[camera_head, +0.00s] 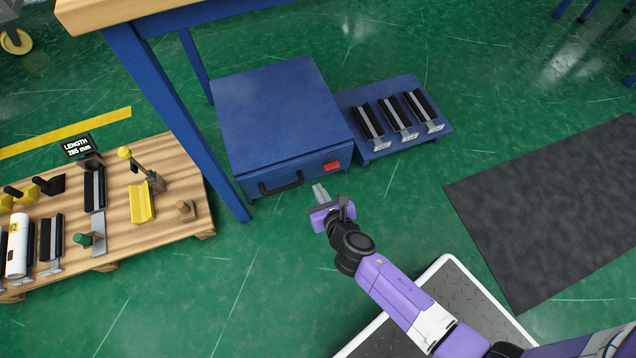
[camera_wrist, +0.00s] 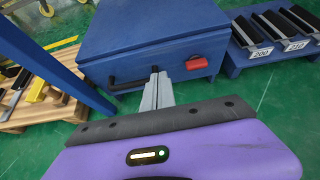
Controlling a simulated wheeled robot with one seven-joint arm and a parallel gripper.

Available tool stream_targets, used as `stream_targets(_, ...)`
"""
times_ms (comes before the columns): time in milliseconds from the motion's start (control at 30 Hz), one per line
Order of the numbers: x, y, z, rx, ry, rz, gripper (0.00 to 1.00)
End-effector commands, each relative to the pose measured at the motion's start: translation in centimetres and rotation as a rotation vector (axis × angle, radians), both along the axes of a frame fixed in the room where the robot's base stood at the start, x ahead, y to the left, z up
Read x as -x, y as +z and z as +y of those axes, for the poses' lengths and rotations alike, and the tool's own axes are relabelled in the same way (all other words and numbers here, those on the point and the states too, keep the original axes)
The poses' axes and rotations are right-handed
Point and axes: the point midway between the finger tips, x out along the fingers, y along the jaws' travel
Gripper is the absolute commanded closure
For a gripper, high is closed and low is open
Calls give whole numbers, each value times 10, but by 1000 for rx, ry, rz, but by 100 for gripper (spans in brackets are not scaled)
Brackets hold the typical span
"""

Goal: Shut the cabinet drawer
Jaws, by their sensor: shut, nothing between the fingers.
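The blue cabinet (camera_head: 275,115) stands on the green floor beside the table leg. Its drawer front (camera_head: 300,175) faces me, with a black handle (camera_head: 281,184) at its left and a red label or latch (camera_head: 332,166) at its right. My gripper (camera_head: 320,193) is shut and empty, in front of the drawer to the right of the handle. In the wrist view, the closed fingers (camera_wrist: 157,90) point at the drawer front between the handle (camera_wrist: 126,84) and the red part (camera_wrist: 196,63). I cannot tell whether the fingertips touch it, nor how far the drawer stands out.
A blue rack (camera_head: 375,148) with several dark blocks stands right of the cabinet. A wooden pallet (camera_head: 170,216) with fixtures lies at the left. A blue table leg (camera_head: 215,175) rises close by the cabinet's left side. A dark mat (camera_head: 550,210) covers the right floor.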

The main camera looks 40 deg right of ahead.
Motion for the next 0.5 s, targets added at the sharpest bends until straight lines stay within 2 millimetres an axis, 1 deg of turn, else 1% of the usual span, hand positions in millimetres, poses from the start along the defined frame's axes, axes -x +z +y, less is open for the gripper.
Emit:
stream_targets(33,-9,-8,-3,0,-3,-2,100)
stream_targets(400,-68,-45,-23,0,-3,-1,100)
stream_targets(500,-83,-41,-27,-2,-2,-2,100)
